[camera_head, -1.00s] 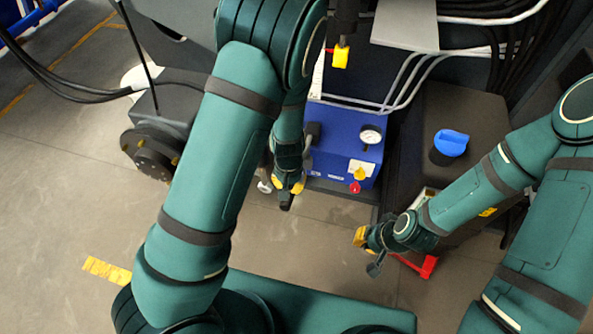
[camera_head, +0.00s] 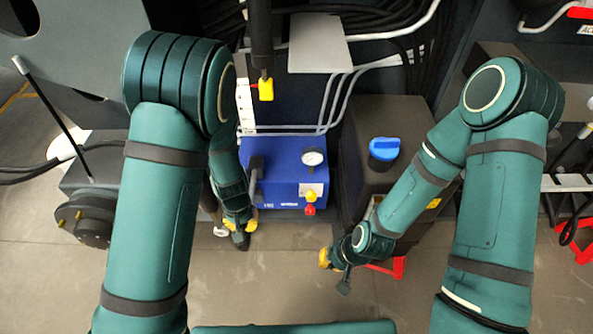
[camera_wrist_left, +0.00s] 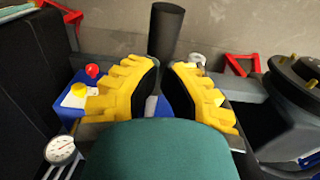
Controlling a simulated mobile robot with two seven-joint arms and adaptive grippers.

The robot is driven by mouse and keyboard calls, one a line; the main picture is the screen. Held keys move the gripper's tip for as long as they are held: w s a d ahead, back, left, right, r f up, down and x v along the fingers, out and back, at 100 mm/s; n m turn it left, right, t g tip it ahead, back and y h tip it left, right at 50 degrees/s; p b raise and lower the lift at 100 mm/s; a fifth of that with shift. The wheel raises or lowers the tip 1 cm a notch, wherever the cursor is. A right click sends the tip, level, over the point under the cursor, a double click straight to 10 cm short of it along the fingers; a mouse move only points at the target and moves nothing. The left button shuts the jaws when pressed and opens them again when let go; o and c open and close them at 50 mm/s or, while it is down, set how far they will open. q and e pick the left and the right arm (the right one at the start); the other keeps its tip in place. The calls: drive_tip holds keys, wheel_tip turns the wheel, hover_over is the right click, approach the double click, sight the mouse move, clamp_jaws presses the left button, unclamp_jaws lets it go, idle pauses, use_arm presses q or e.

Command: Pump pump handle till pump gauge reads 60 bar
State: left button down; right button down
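The blue pump box (camera_head: 275,172) stands in the middle of the head view; part of it also shows at the left of the left wrist view (camera_wrist_left: 66,108). Its round white pump gauge (camera_head: 313,157) is on top; it also shows in the left wrist view (camera_wrist_left: 60,150), too small to read. My left gripper (camera_head: 240,225) is beside the box's front left corner. Its yellow fingers (camera_wrist_left: 160,75) close around the black pump handle (camera_wrist_left: 166,32), whose end sticks out past the fingertips. My right gripper (camera_head: 328,260) hangs in front of the box, away from the handle; its fingers are unclear.
A yellow knob and a red knob (camera_head: 310,209) sit on the box's front. A dark cabinet with a blue cap (camera_head: 384,150) stands right of the box. Pipes and a hanging yellow-tipped part (camera_head: 266,88) are above. Floor in front is clear.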

use_arm(q)
drive_tip(key=shift+f, duration=0.1)
idle(0.8)
drive_tip(key=shift+w+f+b, duration=0.2)
drive_tip(key=shift+f+b, duration=1.25)
drive_tip(key=shift+f, duration=0.4)
drive_tip(key=shift+w+f+b, duration=0.15)
drive_tip(key=shift+f+b, duration=1.3)
drive_tip(key=shift+f, duration=3.45)
drive_tip(key=r+p, duration=0.3)
drive_tip(key=r, duration=0.1)
drive_tip(key=r+p, duration=0.7)
drive_tip(key=r, duration=0.1)
drive_tip(key=shift+s+r, duration=0.4)
drive_tip(key=shift+f, duration=0.1)
